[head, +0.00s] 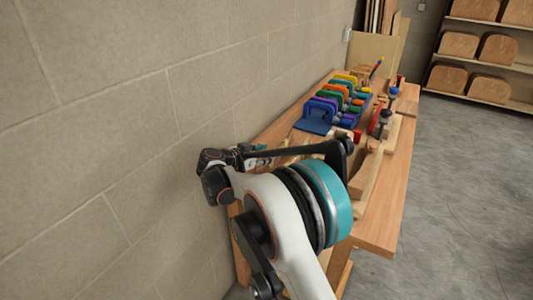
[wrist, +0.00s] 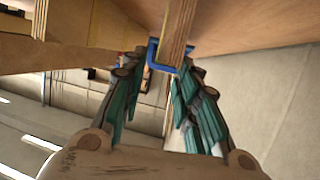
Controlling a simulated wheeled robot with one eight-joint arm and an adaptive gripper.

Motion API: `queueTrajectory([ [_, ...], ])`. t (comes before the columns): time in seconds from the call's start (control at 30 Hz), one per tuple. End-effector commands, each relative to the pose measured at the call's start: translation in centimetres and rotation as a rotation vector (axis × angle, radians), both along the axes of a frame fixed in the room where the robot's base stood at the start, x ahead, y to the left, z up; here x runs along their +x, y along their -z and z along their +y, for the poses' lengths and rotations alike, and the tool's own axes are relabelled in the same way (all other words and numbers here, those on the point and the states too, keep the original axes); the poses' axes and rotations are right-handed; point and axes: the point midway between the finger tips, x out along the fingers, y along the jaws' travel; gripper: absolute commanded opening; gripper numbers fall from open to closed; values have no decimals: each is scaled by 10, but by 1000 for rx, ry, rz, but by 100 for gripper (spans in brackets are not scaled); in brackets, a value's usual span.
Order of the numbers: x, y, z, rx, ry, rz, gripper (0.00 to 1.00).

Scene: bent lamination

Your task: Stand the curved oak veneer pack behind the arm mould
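In the wrist view, my gripper (wrist: 160,68) shows two teal-padded fingers with a gap between them. A layered wooden strip (wrist: 179,25) comes down from the top of that view, between and just beyond the fingertips. Its layers look like a veneer pack, but I cannot confirm that. A blue U-shaped piece (wrist: 154,54) surrounds its lower end. I cannot tell whether the fingers touch either. In the head view, my arm hides much of the near bench, and the gripper is not clear there. I cannot pick out the arm mould with certainty.
A wooden workbench (head: 385,222) runs along the block wall (head: 120,110). Several coloured clamps (head: 330,103) stand on its far half, with a blue-topped tool (head: 394,90) nearby. Shelves with curved wooden panels (head: 447,78) stand at the far right. The floor (head: 465,170) right of the bench is clear.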

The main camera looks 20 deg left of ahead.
Motion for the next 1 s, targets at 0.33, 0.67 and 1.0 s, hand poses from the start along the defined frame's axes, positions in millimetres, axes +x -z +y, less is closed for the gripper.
queueTrajectory([
  [0.33,-62,-27,20,0,-3,0,29],
  [0.67,-96,-38,29,0,-1,0,29],
  [1.0,-98,-38,29,0,0,0,29],
])
